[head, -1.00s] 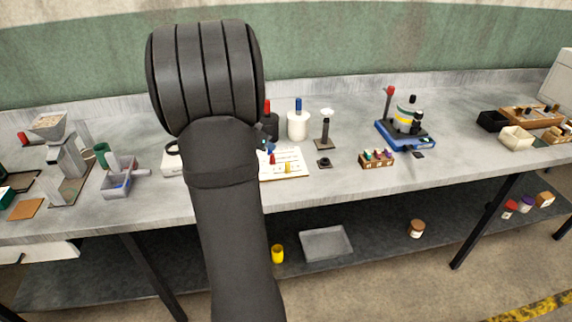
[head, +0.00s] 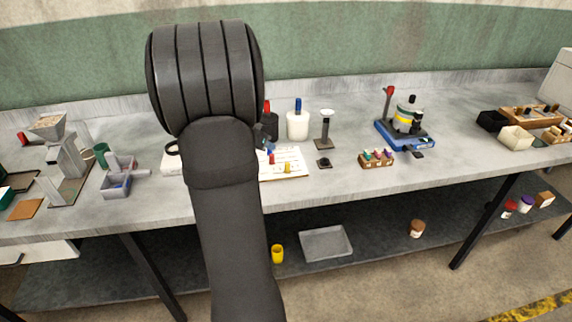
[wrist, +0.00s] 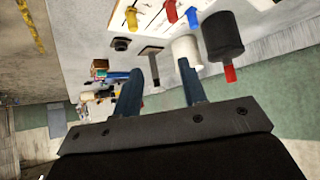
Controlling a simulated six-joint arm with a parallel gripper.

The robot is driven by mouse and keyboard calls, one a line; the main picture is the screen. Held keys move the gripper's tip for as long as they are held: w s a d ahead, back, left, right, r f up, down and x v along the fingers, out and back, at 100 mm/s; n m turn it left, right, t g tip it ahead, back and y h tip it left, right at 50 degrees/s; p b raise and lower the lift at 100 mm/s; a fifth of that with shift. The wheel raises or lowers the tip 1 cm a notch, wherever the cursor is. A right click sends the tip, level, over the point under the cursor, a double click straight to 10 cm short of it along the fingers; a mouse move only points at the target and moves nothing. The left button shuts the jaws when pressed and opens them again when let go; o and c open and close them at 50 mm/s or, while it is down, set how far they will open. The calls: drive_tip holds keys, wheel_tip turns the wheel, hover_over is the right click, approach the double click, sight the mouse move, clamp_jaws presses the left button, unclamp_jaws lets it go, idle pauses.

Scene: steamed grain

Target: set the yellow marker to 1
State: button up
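The white board (head: 296,158) lies on the bench, partly hidden behind my arm in the head view. The yellow marker (head: 288,168) stands near its front edge, with a red marker (head: 271,158) to its left. In the wrist view the board (wrist: 152,14) is at the top edge, with the yellow marker (wrist: 131,17), the red marker (wrist: 171,12) and a blue marker (wrist: 194,17). I cannot read the board's numbers. My gripper (wrist: 160,88) is open, its two fingers apart and empty, clear of the markers. In the head view my arm mostly hides it.
A white bottle with a blue top (head: 297,124) and a dark bottle with a red top (head: 270,123) stand behind the board. A small stand (head: 325,130) and a rack of small bottles (head: 377,158) are to the right. The bench front right of the board is mostly clear.

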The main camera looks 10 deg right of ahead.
idle(0.3)
drive_tip(key=s+r, duration=0.1)
drive_tip(key=s, duration=0.5)
approach(287, 163)
drive_tip(key=x, duration=1)
drive_tip(key=shift+f, duration=0.1)
clamp_jaws()
